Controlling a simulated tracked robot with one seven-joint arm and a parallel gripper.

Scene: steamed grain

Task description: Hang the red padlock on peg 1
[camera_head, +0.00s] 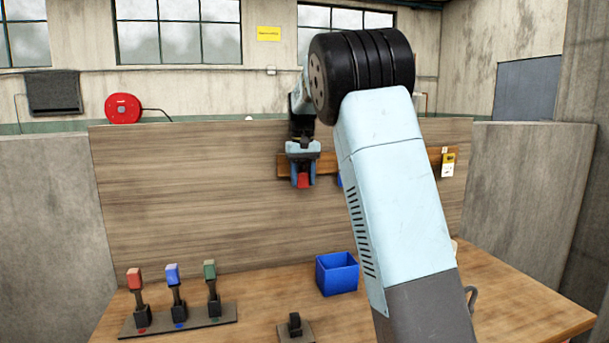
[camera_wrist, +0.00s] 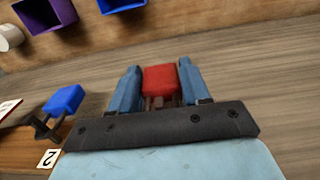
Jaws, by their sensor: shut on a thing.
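The red padlock (camera_wrist: 160,80) is held between the two blue fingers of my gripper (camera_wrist: 158,90) in the wrist view. In the head view the red padlock (camera_head: 303,181) shows low between the fingers of my gripper (camera_head: 303,172). The gripper is in front of the left end of a wooden peg rail (camera_head: 283,164) on the upright board. It hides that stretch of rail, so I cannot see peg 1 or whether the shackle touches it. A blue padlock (camera_wrist: 65,98) hangs beside the "2" label (camera_wrist: 48,158) in the wrist view.
On the table, a grey stand (camera_head: 215,312) at the left bears red, blue and green-topped levers. A blue bin (camera_head: 337,273) stands near the middle. A yellow-and-white tag (camera_head: 448,166) hangs at the rail's right end. My arm hides much of the right side.

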